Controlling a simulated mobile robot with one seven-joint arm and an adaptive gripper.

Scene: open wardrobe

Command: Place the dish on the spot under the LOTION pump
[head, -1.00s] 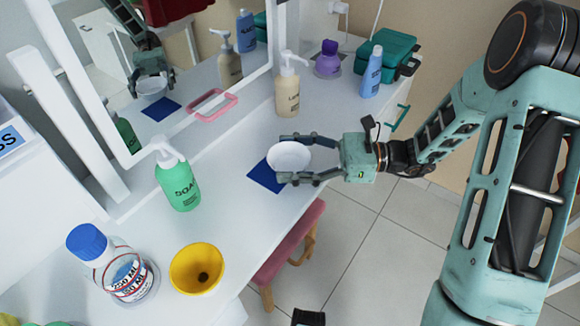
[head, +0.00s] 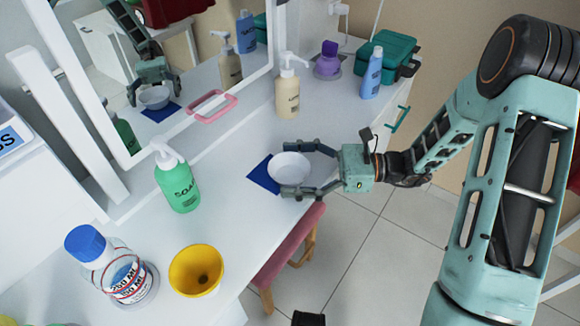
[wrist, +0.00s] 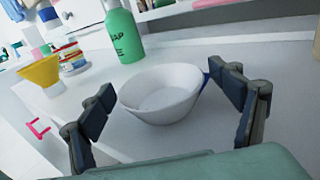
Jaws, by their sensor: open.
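The dish (head: 289,170) is a small white bowl, upright on the white tabletop, overlapping the right part of a dark blue square (head: 261,176). The beige LOTION pump (head: 288,95) stands behind the dish; no spot shows clearly beneath it. My gripper (head: 287,168) is open, with one finger on each side of the dish. In the wrist view the dish (wrist: 162,96) stands between the spread fingers, with gaps on both sides. The blue square is mostly hidden behind the dish there.
A purple bottle (head: 328,60), blue bottle (head: 371,74) and teal case (head: 388,54) stand at the back. The mirror frame (head: 205,105) borders the table.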

